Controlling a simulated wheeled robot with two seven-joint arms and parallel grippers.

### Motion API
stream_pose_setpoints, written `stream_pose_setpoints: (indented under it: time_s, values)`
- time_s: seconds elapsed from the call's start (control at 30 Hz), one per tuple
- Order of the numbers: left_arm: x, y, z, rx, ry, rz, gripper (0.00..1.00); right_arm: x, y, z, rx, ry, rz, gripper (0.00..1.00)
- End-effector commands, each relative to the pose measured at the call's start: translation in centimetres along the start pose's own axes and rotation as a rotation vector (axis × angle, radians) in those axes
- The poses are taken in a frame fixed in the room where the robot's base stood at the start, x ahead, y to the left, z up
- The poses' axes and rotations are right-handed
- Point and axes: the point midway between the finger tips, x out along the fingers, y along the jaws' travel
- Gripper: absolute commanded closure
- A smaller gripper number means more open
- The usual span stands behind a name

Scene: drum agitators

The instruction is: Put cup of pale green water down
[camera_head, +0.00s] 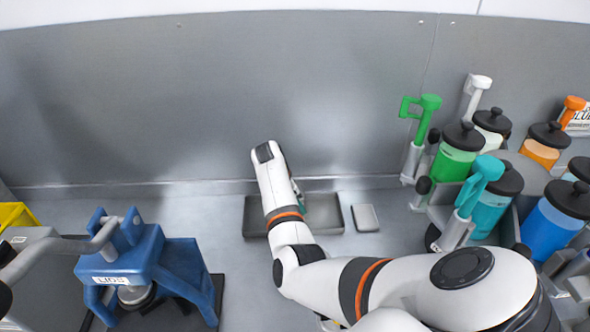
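I cannot make out the cup of pale green water. A small teal-green sliver shows at the right edge of my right forearm, over a dark grey tray (334,222), and I cannot tell what it is. My white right arm comes in from the lower right and reaches over this tray. Its wrist and forearm hide the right gripper's fingers and much of the tray. My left gripper is not in view.
A small grey pad (365,218) lies right of the tray. A blue press-like stand (150,262) labelled LIDS is at the left. At the right stand several black-lidded jars, including a green one (455,160) and a blue one (552,225). A grey wall (220,90) rises behind.

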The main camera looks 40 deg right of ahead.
Motion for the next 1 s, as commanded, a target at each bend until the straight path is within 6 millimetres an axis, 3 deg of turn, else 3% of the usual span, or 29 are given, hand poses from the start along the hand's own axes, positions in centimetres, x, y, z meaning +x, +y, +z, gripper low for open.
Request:
stream_pose_setpoints:
  time_s: [0.23, 0.27, 0.4, 0.77, 1.0]
  values:
    - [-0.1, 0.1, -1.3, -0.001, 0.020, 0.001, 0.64, 0.2, 0.0, 0.1, 0.000, 0.001, 0.001, 0.60]
    - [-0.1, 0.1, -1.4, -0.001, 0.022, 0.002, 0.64, 0.2, 0.0, 0.1, 0.000, 0.001, 0.000, 0.33]
    - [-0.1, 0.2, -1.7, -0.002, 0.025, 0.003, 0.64, 0.2, 0.0, 0.1, 0.000, 0.001, 0.000, 0.13]
    - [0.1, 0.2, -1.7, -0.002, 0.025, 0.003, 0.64, -0.3, -0.1, 0.0, 0.001, 0.000, -0.003, 0.13]
    - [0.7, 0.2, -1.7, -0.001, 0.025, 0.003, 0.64, -4.6, -0.1, 0.1, 0.002, 0.000, -0.005, 0.13]
